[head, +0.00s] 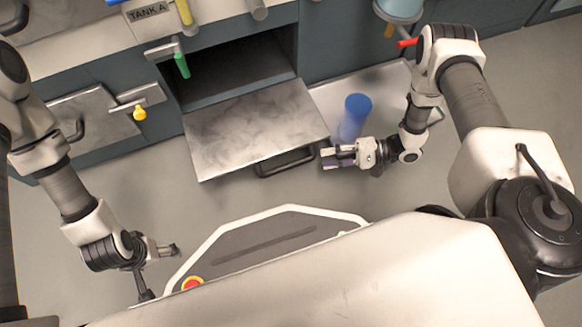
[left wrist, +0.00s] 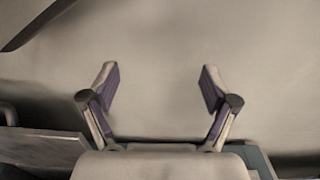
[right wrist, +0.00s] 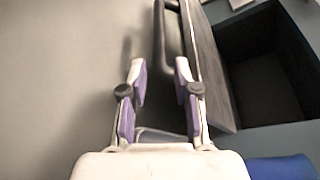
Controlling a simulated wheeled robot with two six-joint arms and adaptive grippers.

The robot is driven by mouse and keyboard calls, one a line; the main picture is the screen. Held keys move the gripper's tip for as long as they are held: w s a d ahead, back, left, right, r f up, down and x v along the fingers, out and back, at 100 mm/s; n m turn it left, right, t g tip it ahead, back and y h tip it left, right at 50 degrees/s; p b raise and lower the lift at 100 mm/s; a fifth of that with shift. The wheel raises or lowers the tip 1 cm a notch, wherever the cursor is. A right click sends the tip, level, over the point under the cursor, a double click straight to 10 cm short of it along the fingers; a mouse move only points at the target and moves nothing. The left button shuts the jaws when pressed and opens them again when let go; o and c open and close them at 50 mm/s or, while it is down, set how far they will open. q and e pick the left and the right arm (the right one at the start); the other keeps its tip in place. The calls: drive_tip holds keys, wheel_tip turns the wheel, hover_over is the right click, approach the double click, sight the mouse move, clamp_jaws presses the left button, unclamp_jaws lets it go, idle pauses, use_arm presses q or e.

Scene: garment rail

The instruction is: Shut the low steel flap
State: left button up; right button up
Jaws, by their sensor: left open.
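The low steel flap (head: 255,125) hangs open below a dark compartment, sticking out towards me. Its dark bar handle (head: 287,163) is along the near edge. In the right wrist view the flap (right wrist: 207,60) shows edge-on, with the handle (right wrist: 161,50) ahead of the fingers. My right gripper (head: 326,158) is open just right of the handle's right end; the right wrist view (right wrist: 160,69) shows a gap between its fingers with nothing clearly held. My left gripper (head: 174,249) is open and empty over the floor at the lower left, away from the flap; it shows in the left wrist view (left wrist: 157,75).
A blue cylinder (head: 355,112) stands by a pale panel (head: 390,90) right of the flap. A closed steel door (head: 95,120) with a handle is at the left. Green (head: 181,65) and yellow (head: 139,113) fittings stick out from the cabinet. Floor before the flap is clear.

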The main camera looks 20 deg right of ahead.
sight(305, 162)
use_arm(q)
drive_tip(key=shift+t, duration=0.3)
drive_tip(key=f+b, duration=0.1)
drive_tip(key=f, duration=0.1)
drive_tip(key=w+f+b, duration=0.1)
drive_tip(key=f+b, duration=0.2)
drive_tip(key=b, duration=0.1)
drive_tip(key=shift+w+f, duration=0.35)
drive_tip(key=shift+f, duration=0.05)
use_arm(e)
drive_tip(key=x, duration=0.9)
drive_tip(key=shift+a+f, duration=0.15)
drive_tip(key=shift+f, duration=0.15)
use_arm(q)
drive_tip(key=shift+w+f, duration=0.1)
drive_tip(key=shift+f, duration=0.05)
use_arm(e)
drive_tip(key=shift+w+a, duration=0.15)
drive_tip(key=shift+a, duration=0.2)
drive_tip(key=shift+a+r, duration=0.1)
drive_tip(key=shift+r, duration=0.05)
clamp_jaws()
